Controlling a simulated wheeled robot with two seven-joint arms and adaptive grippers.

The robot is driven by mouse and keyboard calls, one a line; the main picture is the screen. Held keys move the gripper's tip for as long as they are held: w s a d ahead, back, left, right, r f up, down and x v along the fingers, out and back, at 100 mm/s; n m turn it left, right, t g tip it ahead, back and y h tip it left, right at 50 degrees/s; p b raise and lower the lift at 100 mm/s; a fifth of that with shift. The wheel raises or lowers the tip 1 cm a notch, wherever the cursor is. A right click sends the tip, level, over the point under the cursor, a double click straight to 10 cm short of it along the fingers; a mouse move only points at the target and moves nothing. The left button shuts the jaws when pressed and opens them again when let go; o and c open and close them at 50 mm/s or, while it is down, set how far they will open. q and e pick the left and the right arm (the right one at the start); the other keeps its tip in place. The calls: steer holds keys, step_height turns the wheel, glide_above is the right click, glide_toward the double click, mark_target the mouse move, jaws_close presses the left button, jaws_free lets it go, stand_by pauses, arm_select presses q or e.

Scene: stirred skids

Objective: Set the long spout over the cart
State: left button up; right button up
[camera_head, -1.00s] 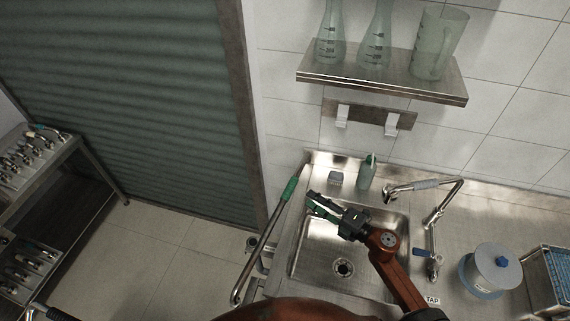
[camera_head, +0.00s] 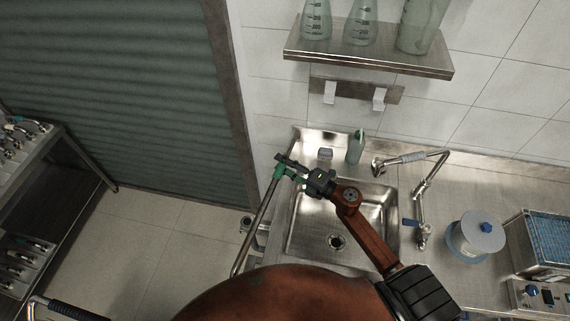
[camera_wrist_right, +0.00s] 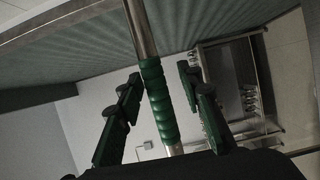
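The long spout (camera_head: 255,228) looks to be the metal tube with a green grip along the sink's left side. Its green grip (camera_wrist_right: 158,103) stands between the fingers of my right gripper (camera_wrist_right: 158,74) in the wrist view. The fingers are open, with gaps on both sides of the grip. In the head view my right gripper (camera_head: 285,167) is at the spout's upper end and partly hides it. A dark-gripped metal rail (camera_head: 58,308) at the lower left edge may belong to the cart; I cannot tell. My left gripper is not in view.
The sink (camera_head: 300,235) has a jointed tap (camera_head: 413,156) at its right and a green bottle (camera_head: 356,148) behind. A wall shelf (camera_head: 367,57) holds glassware. A lidded jar (camera_head: 474,238) stands right. A rack (camera_head: 75,165) is far left; floor between is clear.

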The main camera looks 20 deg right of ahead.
steer(key=shift+s+a+r, duration=0.35)
steer(key=shift+a, duration=0.25)
steer(key=c, duration=0.5)
steer(key=shift+w+d, duration=0.1)
steer(key=shift+d, duration=0.05)
jaws_close()
steer(key=shift+d, duration=0.1)
steer(key=shift+r, duration=0.1)
